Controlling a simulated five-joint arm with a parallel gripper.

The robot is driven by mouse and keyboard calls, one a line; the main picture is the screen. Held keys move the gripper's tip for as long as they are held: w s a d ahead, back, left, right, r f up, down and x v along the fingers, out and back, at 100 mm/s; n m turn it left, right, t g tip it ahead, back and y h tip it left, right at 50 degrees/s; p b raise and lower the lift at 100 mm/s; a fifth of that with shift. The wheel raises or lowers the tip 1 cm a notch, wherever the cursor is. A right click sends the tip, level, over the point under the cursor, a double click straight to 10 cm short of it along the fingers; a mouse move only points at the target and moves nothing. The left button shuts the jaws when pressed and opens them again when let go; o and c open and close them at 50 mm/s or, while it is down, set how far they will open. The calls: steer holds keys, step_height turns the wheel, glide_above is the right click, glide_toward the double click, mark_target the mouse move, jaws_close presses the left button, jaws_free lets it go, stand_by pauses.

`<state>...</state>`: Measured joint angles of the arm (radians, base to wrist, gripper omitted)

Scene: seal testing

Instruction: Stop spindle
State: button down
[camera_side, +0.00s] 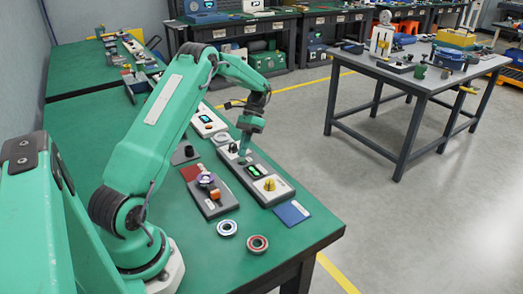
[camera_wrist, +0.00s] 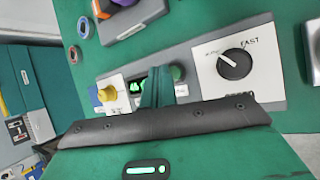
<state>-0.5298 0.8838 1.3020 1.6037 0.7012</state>
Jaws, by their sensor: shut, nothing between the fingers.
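A long grey control panel (camera_side: 277,196) lies on the green bench. In the wrist view the panel (camera_wrist: 205,50) carries a black speed knob (camera_wrist: 235,64) on a white plate marked FAST, a round green button (camera_wrist: 177,73), a lit green display (camera_wrist: 137,86) and a yellow button (camera_wrist: 107,93) at its left end. The yellow button also shows in the side view (camera_side: 270,184). My gripper (camera_side: 242,154) is shut and empty, pointing down above the panel. In the wrist view its fingers (camera_wrist: 158,72) appear between the display and the green button; contact cannot be told.
Left of the panel is a dark fixture (camera_side: 216,209) with a purple disc (camera_side: 206,178) and an orange block (camera_side: 214,194). Two rings (camera_side: 227,228) (camera_side: 257,244) and a blue pad (camera_side: 291,212) lie nearby. A white device (camera_side: 207,122) stands behind.

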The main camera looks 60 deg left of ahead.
mark_target(245, 160)
steer(key=shift+r, duration=2.5)
steer(key=s+d+r+n+t+y, duration=0.1)
steer(key=s+d+r+t+y, duration=0.3)
steer(key=d+r, duration=0.95)
steer(key=s+d+r+n+t, duration=0.1)
steer(key=s+d+t, duration=0.7)
steer(key=s, duration=0.4)
steer(key=shift+s+d+r, duration=0.2)
steer(key=shift+s+d, duration=0.2)
steer(key=shift+d, duration=0.35)
